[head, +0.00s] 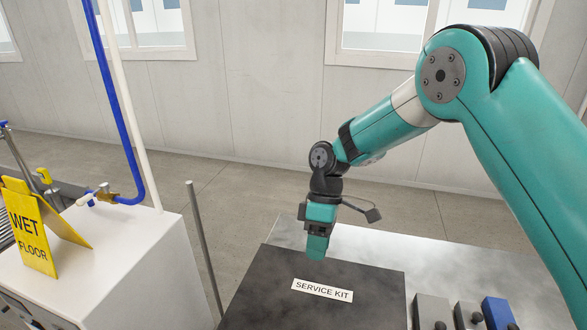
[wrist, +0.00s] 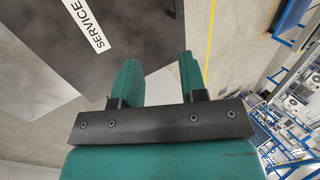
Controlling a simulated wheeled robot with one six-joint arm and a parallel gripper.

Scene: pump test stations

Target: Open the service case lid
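The service case (head: 315,295) is a dark box at the bottom of the head view, with a white SERVICE KIT label (head: 322,289) on its top. Its lid looks shut, lying flat. The lid also shows in the wrist view (wrist: 130,35), with part of the label (wrist: 84,22). My gripper (head: 317,247) points down at the far edge of the lid, left of the label's right end. In the wrist view its two green fingers (wrist: 160,80) stand apart with nothing seen between them. Whether a fingertip touches the lid I cannot tell.
The case rests on a grey metal table (head: 440,262). Two grey blocks and a blue block (head: 497,313) stand right of it. A thin upright post (head: 204,250) and a white cabinet (head: 130,270) with a yellow WET FLOOR sign (head: 35,230) are at left.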

